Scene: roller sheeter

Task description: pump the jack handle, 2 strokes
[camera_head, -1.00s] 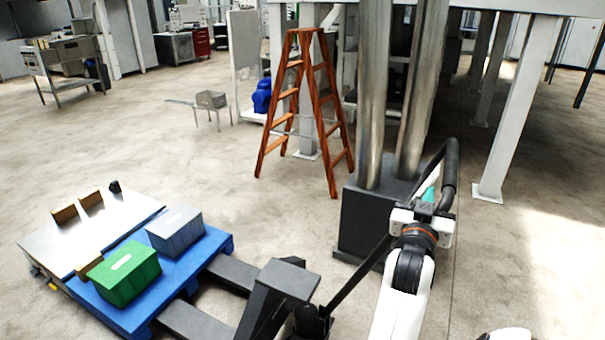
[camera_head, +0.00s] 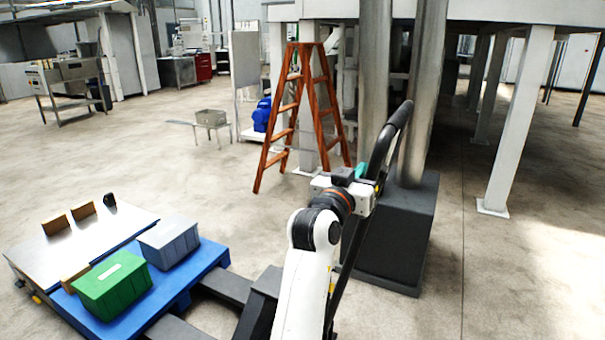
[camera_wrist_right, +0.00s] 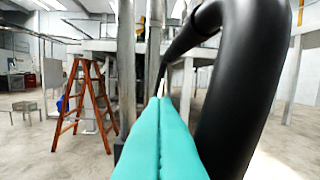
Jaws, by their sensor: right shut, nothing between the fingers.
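The black jack handle (camera_head: 395,122) stands steeply upright on its rod (camera_head: 345,275) in the head view. Its thick loop (camera_wrist_right: 236,95) fills the right of the right wrist view. My right gripper (camera_head: 361,171) is at the handle's upper part, on the left side of the loop. Its teal fingers (camera_wrist_right: 160,103) are pressed together with nothing between them, close beside the bar. I cannot tell whether they touch it. My arm hides the jack's base and the lower end of the rod. My left gripper is not in view.
A blue pallet (camera_head: 216,258) carries a green bin (camera_head: 112,287) and a grey bin (camera_head: 170,242). A dark column base (camera_head: 395,240) stands close behind the handle. An orange stepladder (camera_head: 284,133) stands farther back. Floor on the right is clear.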

